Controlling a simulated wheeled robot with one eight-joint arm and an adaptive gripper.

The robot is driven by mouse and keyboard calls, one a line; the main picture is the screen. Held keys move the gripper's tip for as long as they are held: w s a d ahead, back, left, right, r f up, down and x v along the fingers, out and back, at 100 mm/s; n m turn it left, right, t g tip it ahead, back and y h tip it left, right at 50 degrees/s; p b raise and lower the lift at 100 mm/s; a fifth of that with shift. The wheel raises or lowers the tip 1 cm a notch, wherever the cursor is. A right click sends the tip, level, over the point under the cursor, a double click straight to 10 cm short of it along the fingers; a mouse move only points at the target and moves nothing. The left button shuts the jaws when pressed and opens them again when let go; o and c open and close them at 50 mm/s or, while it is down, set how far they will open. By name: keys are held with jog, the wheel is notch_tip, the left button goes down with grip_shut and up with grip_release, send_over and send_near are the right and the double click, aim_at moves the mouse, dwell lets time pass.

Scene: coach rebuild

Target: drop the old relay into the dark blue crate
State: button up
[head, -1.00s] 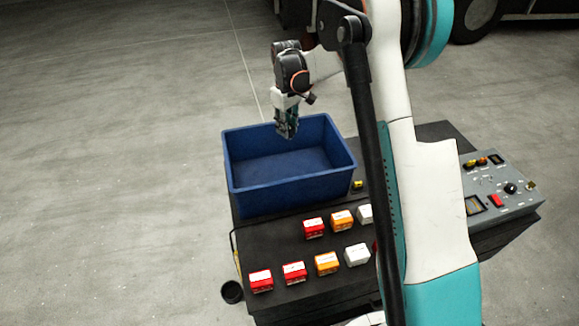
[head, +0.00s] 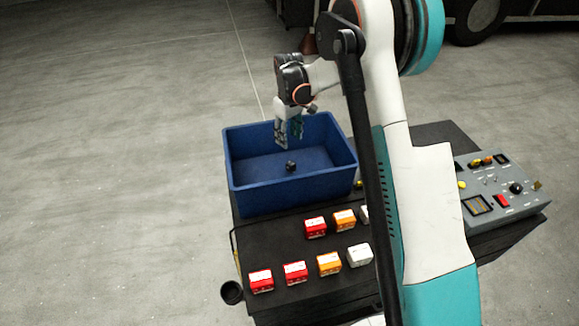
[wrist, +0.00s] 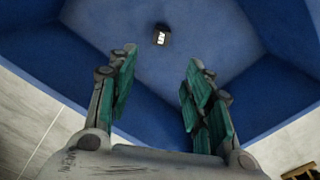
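The dark blue crate (head: 243,188) stands on the far part of the dark bench. The old relay, a small dark block (head: 291,166), is inside the crate, below my gripper and apart from it. In the wrist view the relay (wrist: 161,37) shows a white label against the blue crate floor (wrist: 195,30). I cannot tell whether it rests on the floor or is still falling. My gripper (head: 288,146) is over the crate with its fingers spread. In the wrist view the gripper (wrist: 160,75) is open, with nothing between its green pads.
Several red, orange and white blocks (head: 295,272) sit in rows on the dark bench top (head: 270,235) in front of the crate. A grey control panel (head: 500,195) is at the right. Floor at left is clear.

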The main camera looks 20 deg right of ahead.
notch_tip(320, 180, up, 12)
dwell(0.6)
dwell(0.4)
